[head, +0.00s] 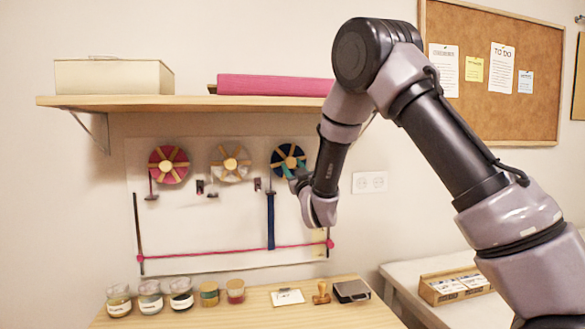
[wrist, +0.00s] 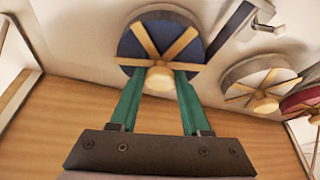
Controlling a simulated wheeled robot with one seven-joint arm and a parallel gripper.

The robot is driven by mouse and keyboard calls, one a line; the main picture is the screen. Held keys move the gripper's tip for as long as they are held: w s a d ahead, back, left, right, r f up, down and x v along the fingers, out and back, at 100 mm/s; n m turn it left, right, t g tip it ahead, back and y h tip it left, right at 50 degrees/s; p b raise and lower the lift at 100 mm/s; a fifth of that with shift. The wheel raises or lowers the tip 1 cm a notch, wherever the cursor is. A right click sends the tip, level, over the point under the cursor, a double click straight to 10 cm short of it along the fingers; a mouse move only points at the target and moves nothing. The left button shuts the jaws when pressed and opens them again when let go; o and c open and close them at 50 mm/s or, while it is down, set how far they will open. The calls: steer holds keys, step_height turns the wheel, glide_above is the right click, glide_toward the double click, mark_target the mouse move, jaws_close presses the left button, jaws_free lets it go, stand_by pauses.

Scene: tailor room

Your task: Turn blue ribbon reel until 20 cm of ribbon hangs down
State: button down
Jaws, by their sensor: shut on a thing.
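The blue ribbon reel (head: 281,156) is the rightmost of three reels on the white wall panel. It has wooden spokes and a central wooden knob (wrist: 160,78). My gripper (head: 299,178) is at this reel from the lower right. In the wrist view, the two green fingers of my gripper (wrist: 158,80) are shut on the knob, one on each side. The blue ribbon (head: 270,220) hangs straight down at the reel's lower left. Its lower end is about level with the pink horizontal line (head: 205,252).
The white reel (head: 230,163) and the red reel (head: 168,164) are to the left. A wooden shelf (head: 190,101) is just above. Several jars, including one (head: 150,297), a stamp (head: 321,293) and a dark-lidded box (head: 351,291) stand on the table below (head: 262,318).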

steer(key=shift+c, duration=2)
jaws_free()
steer(key=v, duration=1.1)
